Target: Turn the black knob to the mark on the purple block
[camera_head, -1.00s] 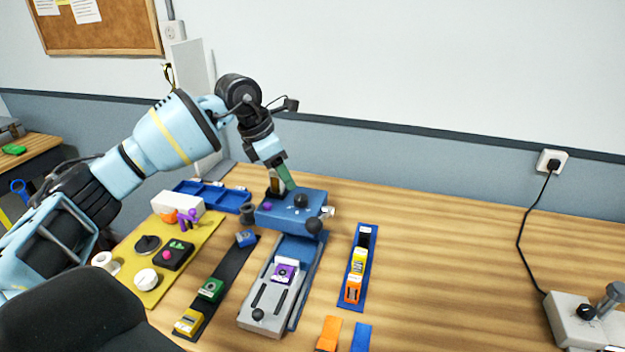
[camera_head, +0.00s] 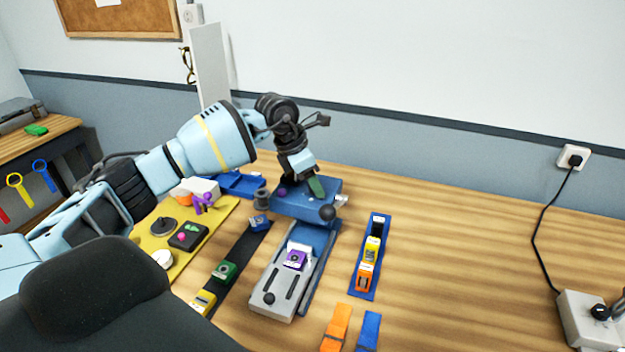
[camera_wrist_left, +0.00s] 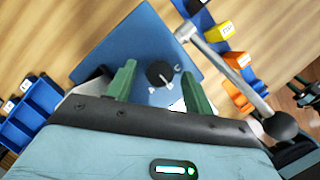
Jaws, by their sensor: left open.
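A black knob (camera_wrist_left: 159,73) with small white marks near it stands on a blue block (camera_wrist_left: 140,35). My left gripper (camera_wrist_left: 158,78) is open, its green fingers on either side of the knob; I cannot tell whether they touch it. In the head view the left gripper (camera_head: 316,188) is over the top of the blue block (camera_head: 294,206) and hides the knob. A small purple block (camera_head: 296,260) with a round dark-and-white face sits on the grey slotted plate (camera_head: 268,283) in front. I cannot make out a mark on it. My right gripper is not in view.
A blue tray (camera_head: 358,290) with yellow and orange blocks lies to the right. A black strip (camera_head: 238,250) and yellow board (camera_head: 225,212) lie left. The table's right middle is clear.

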